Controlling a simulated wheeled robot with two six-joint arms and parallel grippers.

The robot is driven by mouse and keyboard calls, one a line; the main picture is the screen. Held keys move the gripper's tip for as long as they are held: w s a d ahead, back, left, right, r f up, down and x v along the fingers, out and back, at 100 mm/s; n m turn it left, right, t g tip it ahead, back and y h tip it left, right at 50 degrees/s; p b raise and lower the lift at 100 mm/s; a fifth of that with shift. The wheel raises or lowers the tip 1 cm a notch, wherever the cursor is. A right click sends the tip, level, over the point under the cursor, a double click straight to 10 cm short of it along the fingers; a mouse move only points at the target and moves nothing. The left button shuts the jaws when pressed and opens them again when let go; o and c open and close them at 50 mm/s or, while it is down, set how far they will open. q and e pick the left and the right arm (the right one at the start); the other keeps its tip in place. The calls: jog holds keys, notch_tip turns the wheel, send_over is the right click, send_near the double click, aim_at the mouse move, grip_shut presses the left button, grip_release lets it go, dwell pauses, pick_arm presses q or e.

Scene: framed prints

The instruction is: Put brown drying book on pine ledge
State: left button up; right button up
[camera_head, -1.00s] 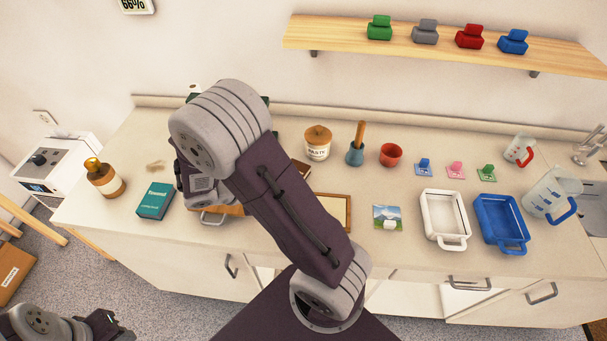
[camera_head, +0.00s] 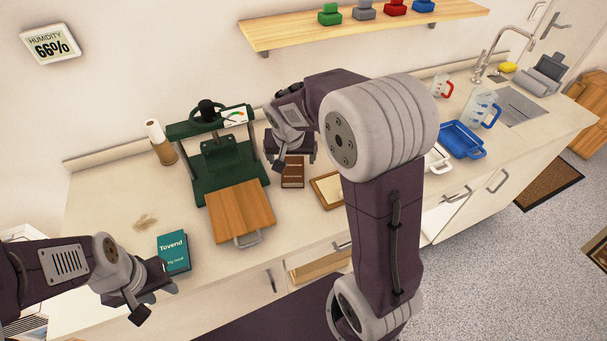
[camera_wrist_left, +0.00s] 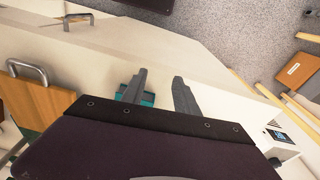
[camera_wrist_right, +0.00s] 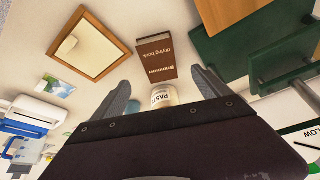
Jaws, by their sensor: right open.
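The brown drying book (camera_head: 293,172) is on the counter, just right of the green press. Its lettered cover also shows in the right wrist view (camera_wrist_right: 156,58). My right gripper (camera_head: 291,158) is open above and behind the book, its fingers spread to either side and apart from it. In the right wrist view the book shows beyond the gap between the fingertips (camera_wrist_right: 160,78). The pine ledge (camera_head: 270,35) is on the wall above the counter. My left gripper (camera_head: 158,302) is open and empty near the counter's front left, beside a teal book (camera_head: 173,252).
The green press (camera_head: 228,172) with a wooden board (camera_head: 240,212) stands left of the brown book. A wooden frame (camera_head: 328,190) lies to its right. Green, grey, red and blue blocks stand on the ledge; its left end is bare. A blue tray (camera_head: 461,140) is further right.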

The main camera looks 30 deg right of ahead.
aim_at(293, 170)
jog(key=x, duration=0.3)
jog(key=shift+d+f, duration=0.1)
jog(key=shift+f, duration=0.2)
jog(key=shift+w+f, duration=0.2)
jog(key=shift+f, duration=0.05)
jog(key=x, duration=0.5)
jog(key=shift+s+f+b, duration=0.1)
jog(key=shift+f+b, duration=0.1)
jog(key=shift+b, duration=0.2)
jog(key=shift+s+r, duration=0.1)
jog(key=shift+f+b, duration=0.25)
jog(key=shift+b, duration=0.15)
